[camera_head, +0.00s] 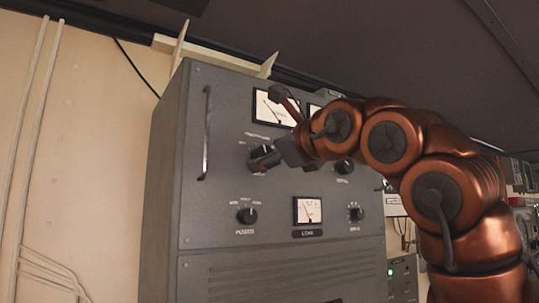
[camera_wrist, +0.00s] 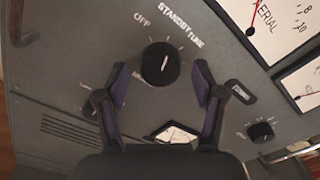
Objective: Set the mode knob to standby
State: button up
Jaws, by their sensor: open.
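The mode knob (camera_wrist: 160,64) is a round black knob with a white pointer line, on the grey cabinet's front panel. The labels OFF, STANDBY and TUNE read around its top in the wrist view; a further label is partly covered by a finger. In the head view the knob (camera_head: 262,158) is partly hidden by my gripper (camera_head: 281,153). In the wrist view my gripper (camera_wrist: 160,78) is open, its fingers on either side of the knob; contact is unclear.
The grey cabinet (camera_head: 215,220) has a vertical handle (camera_head: 206,133) at left. Below are a POWER knob (camera_head: 247,216), a LOAD meter (camera_head: 308,210) and another knob (camera_head: 355,214). A large meter (camera_head: 275,108) sits above. A dark overhang is overhead.

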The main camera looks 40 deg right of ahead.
jog(key=s+a, duration=0.1)
jog(key=s, duration=1)
jog(key=shift+s, duration=0.4)
